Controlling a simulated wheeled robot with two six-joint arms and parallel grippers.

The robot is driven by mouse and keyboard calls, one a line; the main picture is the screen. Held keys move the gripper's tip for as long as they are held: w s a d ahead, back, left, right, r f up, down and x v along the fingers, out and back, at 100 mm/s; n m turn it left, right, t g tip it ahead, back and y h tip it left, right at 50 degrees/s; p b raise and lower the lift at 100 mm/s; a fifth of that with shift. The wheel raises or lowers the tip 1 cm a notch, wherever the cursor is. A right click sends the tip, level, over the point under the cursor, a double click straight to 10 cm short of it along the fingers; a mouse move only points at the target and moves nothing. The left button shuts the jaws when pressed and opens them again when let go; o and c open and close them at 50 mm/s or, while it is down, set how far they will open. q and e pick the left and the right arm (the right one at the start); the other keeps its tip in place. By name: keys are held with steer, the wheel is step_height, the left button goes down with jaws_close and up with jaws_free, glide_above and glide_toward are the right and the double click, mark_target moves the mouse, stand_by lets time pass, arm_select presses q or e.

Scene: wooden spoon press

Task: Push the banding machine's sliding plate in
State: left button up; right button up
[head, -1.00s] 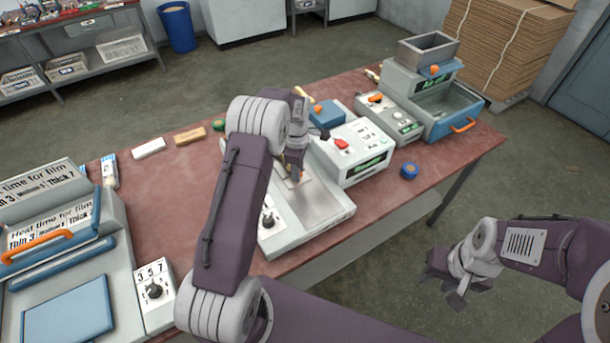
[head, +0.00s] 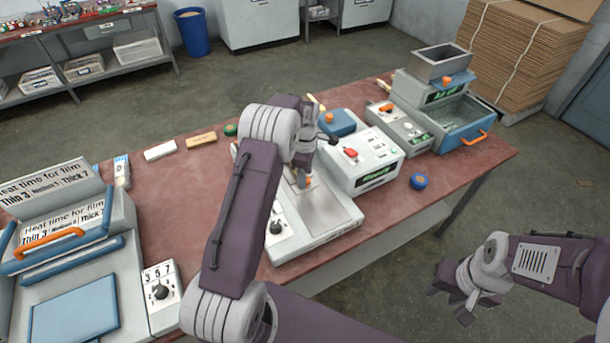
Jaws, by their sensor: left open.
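The banding machine appears to be the pale grey unit in the middle of the table, with a "Ready" box (head: 362,160) behind a low base. A bare metal plate (head: 335,208) lies on that base; I cannot tell for certain whether it is the sliding plate. My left gripper (head: 304,181) points down over the left part of the base, beside a small orange part. It is open, but its fingertips are small and partly hidden by my arm, so contact is unclear. My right gripper (head: 450,304) hangs open and empty over the floor, right of the table.
A heat-sealing machine with an orange handle (head: 50,232) stands at the left. A grey machine with a blue drawer (head: 465,125) stands at the far right. A blue roll (head: 419,181) lies near the table's right edge. A white block (head: 160,150) and wooden block (head: 201,139) lie at the back.

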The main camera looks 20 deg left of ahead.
arm_select(q)
step_height(320, 180, up, 9)
steer(key=shift+f, duration=0.15)
stand_by(0.4)
